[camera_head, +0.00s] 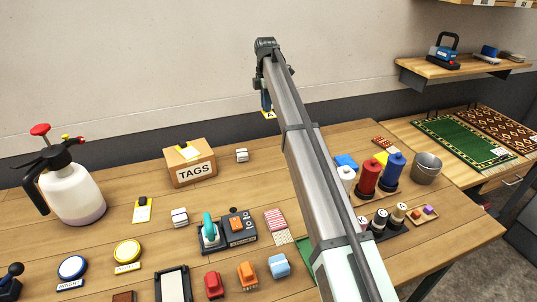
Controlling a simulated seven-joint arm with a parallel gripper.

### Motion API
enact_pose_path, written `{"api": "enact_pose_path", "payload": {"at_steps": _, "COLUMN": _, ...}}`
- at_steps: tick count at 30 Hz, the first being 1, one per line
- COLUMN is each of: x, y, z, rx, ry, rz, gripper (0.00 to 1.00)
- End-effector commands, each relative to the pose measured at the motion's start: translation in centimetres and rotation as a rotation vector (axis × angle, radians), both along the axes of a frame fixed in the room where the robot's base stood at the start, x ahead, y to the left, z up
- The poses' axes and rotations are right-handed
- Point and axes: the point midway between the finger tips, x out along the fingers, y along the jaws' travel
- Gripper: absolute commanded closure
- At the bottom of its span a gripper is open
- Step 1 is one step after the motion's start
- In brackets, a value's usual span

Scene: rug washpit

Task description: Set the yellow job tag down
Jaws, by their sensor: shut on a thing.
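The yellow job tag (269,114) is small and partly hidden, with a dark mark on its face. My gripper (266,105) is shut on it and holds it up, against the wall's dark lower band in the picture. My own arm crosses the view and hides part of the bench behind it. The fingers are too small to show in detail.
A cardboard box (190,167) marked TAGS, with yellow inside, stands on the wooden bench (120,243). Another yellow tag (142,212) lies left of it.

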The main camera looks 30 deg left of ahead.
Motion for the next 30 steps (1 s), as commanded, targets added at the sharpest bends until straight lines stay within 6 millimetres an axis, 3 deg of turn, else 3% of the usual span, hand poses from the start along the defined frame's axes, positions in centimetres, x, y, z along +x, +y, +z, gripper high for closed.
{"api": "enact_pose_path", "payload": {"at_steps": 9, "x": -0.1, "y": 0.0, "z": -6.4, "rx": -0.001, "ry": 0.001, "rz": 0.002, "gripper": 1.0}}
{"api": "enact_pose_path", "payload": {"at_steps": 30, "x": 0.0, "y": 0.0, "z": -14.4, "rx": 0.001, "ry": -0.001, "rz": 0.002, "gripper": 1.0}}
